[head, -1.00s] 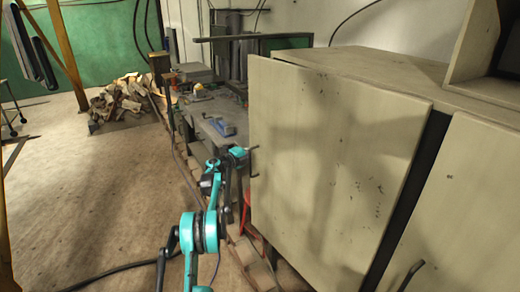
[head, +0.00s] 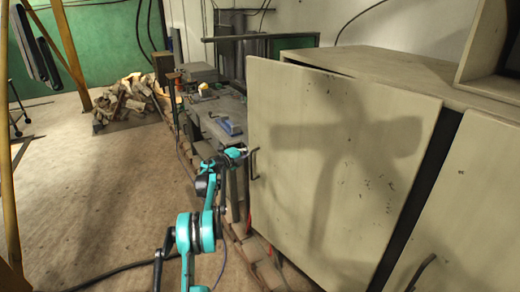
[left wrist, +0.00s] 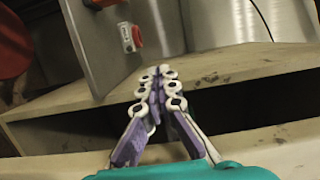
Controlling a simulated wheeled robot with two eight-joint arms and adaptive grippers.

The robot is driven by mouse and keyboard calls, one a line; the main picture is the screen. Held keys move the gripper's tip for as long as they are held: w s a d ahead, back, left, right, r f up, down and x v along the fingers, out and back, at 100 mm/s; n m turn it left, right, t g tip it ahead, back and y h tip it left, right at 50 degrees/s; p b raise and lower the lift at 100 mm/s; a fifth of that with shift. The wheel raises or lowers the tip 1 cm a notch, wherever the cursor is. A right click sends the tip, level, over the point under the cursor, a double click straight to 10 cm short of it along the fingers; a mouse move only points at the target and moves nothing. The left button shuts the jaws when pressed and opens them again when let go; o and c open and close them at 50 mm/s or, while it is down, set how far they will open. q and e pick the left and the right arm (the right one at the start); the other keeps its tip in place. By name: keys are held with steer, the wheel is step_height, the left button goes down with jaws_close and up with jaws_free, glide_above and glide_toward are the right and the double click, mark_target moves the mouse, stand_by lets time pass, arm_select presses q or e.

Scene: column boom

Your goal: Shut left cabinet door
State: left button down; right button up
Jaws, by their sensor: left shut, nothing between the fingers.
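The left cabinet door (head: 340,160) is a large pale beige panel in the head view. It stands ajar, with its left edge out from the cabinet body (head: 375,68). A dark handle (head: 255,164) sits near its left edge. My left gripper (head: 244,152) is beside that edge, close to the handle; I cannot tell whether it touches the door. In the left wrist view my left gripper (left wrist: 158,88) has its fingers together with nothing between them, before a pale worn board edge (left wrist: 220,70) and a dark opening below it. My right gripper is not in view.
The right cabinet door (head: 470,190) with its own handle (head: 418,270) is at the right, across a dark gap. A cluttered workbench (head: 218,125) stands behind my left arm. Open floor (head: 90,200) is at the left.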

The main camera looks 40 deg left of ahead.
arm_select(q)
steer(key=s+a+m, duration=0.6)
steer(key=s+m, duration=0.1)
steer(key=s, duration=0.5)
steer(key=s+d+f+m+b, duration=0.2)
steer(key=s+d+m, duration=0.5)
steer(key=s+m, duration=0.45)
steer(key=w+d+b, duration=0.2)
steer(key=w+b, duration=0.1)
steer(key=w, duration=1)
steer(key=shift+d+b, duration=0.2)
steer(key=shift+b, duration=0.1)
steer(key=shift+w+r+n, duration=0.1)
steer(key=shift+n, duration=0.15)
